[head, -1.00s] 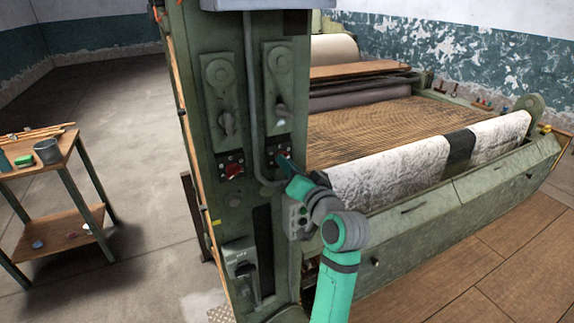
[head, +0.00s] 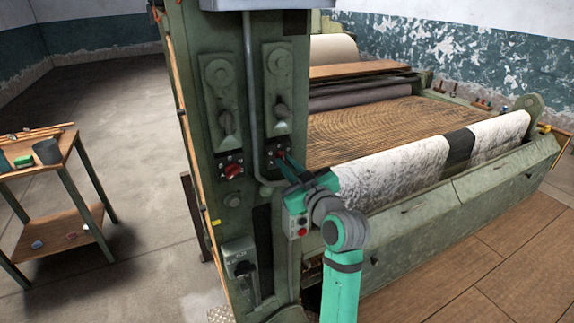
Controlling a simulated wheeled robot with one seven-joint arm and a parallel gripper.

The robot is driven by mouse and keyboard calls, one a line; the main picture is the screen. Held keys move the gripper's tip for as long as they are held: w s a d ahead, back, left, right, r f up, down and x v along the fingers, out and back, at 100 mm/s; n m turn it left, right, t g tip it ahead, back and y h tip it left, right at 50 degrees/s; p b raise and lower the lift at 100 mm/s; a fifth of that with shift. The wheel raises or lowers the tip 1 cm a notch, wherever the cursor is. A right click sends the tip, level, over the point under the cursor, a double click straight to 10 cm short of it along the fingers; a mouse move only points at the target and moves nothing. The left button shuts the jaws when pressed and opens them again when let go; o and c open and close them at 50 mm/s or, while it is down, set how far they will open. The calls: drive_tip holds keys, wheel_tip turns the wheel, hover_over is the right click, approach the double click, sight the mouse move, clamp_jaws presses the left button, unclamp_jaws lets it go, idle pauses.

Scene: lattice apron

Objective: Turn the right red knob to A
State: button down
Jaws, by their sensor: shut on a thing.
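The right red knob (head: 281,154) is on a small dark plate low on the right side of the green machine post (head: 214,208). My gripper (head: 286,162) is at this knob and shut on it, reaching in from the lower right. The gripper hides much of the knob, and I cannot read its letter marks or pointer position. The left red knob (head: 233,171) is on a matching dark plate to the left, clear of my gripper.
A grey conduit (head: 252,105) runs down between the two knob plates. Grey lever switches (head: 281,112) sit above the plates. A small wooden table (head: 70,150) stands at left, with open floor between.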

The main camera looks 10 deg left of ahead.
drive_tip(key=n, duration=0.5)
drive_tip(key=shift+n, duration=0.3)
drive_tip(key=n, duration=1)
drive_tip(key=shift+d, duration=0.1)
drive_tip(key=n, duration=0.5)
drive_tip(key=shift+n, duration=0.3)
drive_tip(key=c, duration=1.8)
unclamp_jaws()
drive_tip(key=shift+r, duration=0.1)
drive_tip(key=v, duration=1)
drive_tip(key=shift+s+d, duration=0.2)
drive_tip(key=shift+s, duration=0.15)
